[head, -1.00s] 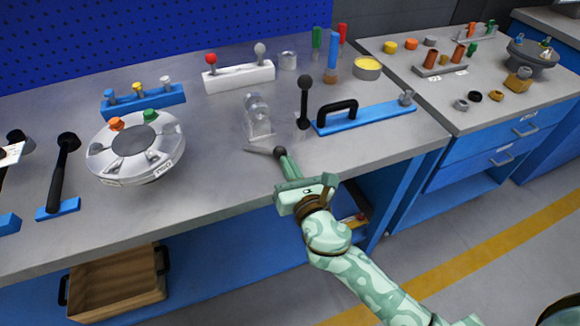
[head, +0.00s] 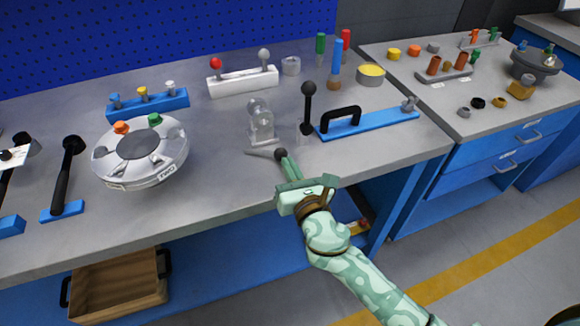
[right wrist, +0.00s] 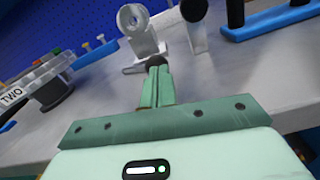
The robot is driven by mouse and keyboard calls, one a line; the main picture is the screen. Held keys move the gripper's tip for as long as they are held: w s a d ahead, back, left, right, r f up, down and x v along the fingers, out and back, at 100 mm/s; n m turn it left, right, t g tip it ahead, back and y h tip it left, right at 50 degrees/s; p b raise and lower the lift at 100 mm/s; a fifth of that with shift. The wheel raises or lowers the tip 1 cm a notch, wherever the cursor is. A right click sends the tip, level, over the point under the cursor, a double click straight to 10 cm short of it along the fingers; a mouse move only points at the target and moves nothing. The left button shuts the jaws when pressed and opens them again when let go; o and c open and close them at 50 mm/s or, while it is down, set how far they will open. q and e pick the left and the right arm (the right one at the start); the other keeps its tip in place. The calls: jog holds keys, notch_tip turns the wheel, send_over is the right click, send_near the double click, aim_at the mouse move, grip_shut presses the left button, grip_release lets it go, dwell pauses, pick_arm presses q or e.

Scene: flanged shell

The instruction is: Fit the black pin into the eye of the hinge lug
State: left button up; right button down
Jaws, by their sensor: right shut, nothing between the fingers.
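The black pin (head: 308,108), with a round ball head, stands upright in a small clear holder on the bench. The hinge lug (head: 262,128) is a pale grey bracket with a round eye at its top, left of the pin; it also shows in the right wrist view (right wrist: 142,42). The eye looks empty there. My right gripper (head: 284,160) is shut and empty at the bench's front, its tips by a dark ball (head: 281,154) on a grey tapered piece lying before the lug. Whether they touch the ball I cannot tell. My left gripper is out of view.
A blue bar with a black handle (head: 372,122) lies right of the pin. A round silver housing (head: 112,168) with coloured knobs stands at left. A white block (head: 243,84) with two ball-headed pins is behind. Bare bench lies between housing and lug.

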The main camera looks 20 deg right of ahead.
jog(key=shift+s, duration=1.7)
jog(key=s, duration=1.5)
jog(key=shift+d, duration=0.3)
